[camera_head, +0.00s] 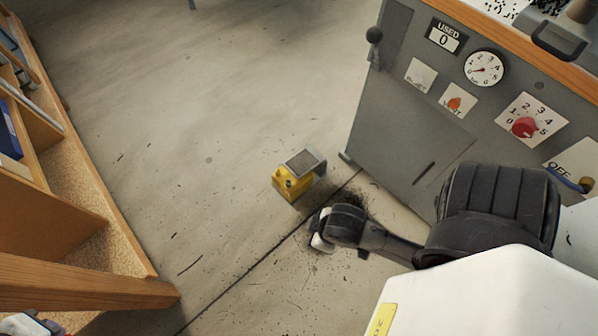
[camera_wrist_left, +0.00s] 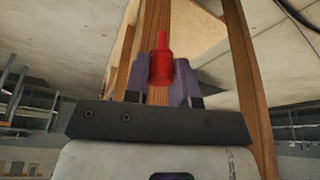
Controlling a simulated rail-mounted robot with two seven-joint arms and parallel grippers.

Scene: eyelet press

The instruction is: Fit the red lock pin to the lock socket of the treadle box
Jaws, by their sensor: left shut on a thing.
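The red lock pin (camera_wrist_left: 161,62) stands upright in the left wrist view, narrow end up. My left gripper (camera_wrist_left: 160,85) is shut on its lower part, with one finger on each side. In the head view only a small part of my left arm shows at the bottom left corner, and the pin is not visible there. The yellow treadle box (camera_head: 289,186) with its grey pedal plate sits on the floor near the grey machine. A small dark spot shows on its yellow side; I cannot tell if it is the lock socket. My right gripper (camera_head: 322,242) is low beside the box, its fingers unclear.
The grey machine (camera_head: 400,130) with dials and a lever stands at the right. A wooden shelf unit (camera_head: 100,210) runs along the left, with a beam (camera_head: 90,275) jutting out near the bottom. The floor between shelf and treadle box is clear apart from dark specks.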

